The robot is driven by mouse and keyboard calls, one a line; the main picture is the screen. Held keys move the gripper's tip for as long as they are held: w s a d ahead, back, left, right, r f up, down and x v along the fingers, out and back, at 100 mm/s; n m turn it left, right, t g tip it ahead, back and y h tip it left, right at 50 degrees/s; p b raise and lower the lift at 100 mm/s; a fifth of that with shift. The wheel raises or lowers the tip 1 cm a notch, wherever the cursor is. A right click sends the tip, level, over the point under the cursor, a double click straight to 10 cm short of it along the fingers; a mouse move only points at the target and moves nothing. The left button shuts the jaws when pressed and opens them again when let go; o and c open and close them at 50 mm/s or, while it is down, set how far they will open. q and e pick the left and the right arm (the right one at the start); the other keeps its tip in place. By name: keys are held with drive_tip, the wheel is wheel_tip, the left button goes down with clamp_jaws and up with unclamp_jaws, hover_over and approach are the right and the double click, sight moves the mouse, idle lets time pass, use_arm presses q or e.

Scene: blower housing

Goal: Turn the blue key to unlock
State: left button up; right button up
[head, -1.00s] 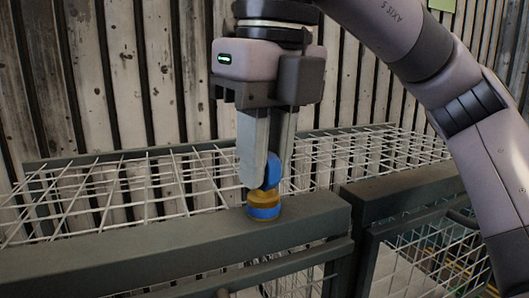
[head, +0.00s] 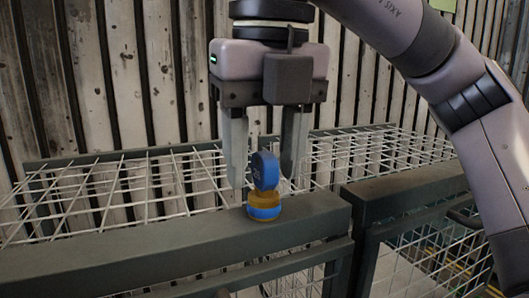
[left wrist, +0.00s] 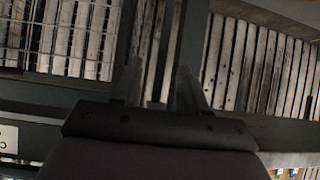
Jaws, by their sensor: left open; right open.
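The blue key (head: 265,171) stands upright in a round blue and yellow lock (head: 264,207) on top of the dark grey frame rail. My right gripper (head: 265,181) is open, pointing down, with one finger to the left of the key and the other to its right. Gaps show between the fingers and the key. My left gripper (left wrist: 158,85) shows only in the left wrist view. It is open, with nothing seen between its fingers.
The grey rail (head: 150,247) runs across the front of a white wire mesh cage top (head: 110,190). A second mesh cage section (head: 430,245) is at right. A wall of worn wooden planks (head: 150,80) stands behind.

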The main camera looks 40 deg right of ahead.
sight(268, 156)
drive_tip(key=shift+s+a+r, duration=0.1)
drive_tip(key=shift+s+r, duration=0.1)
drive_tip(key=shift+r, duration=1.6)
drive_tip(key=shift+s+a+r, duration=0.1)
drive_tip(key=shift+s+r, duration=0.1)
drive_tip(key=shift+r, duration=1.55)
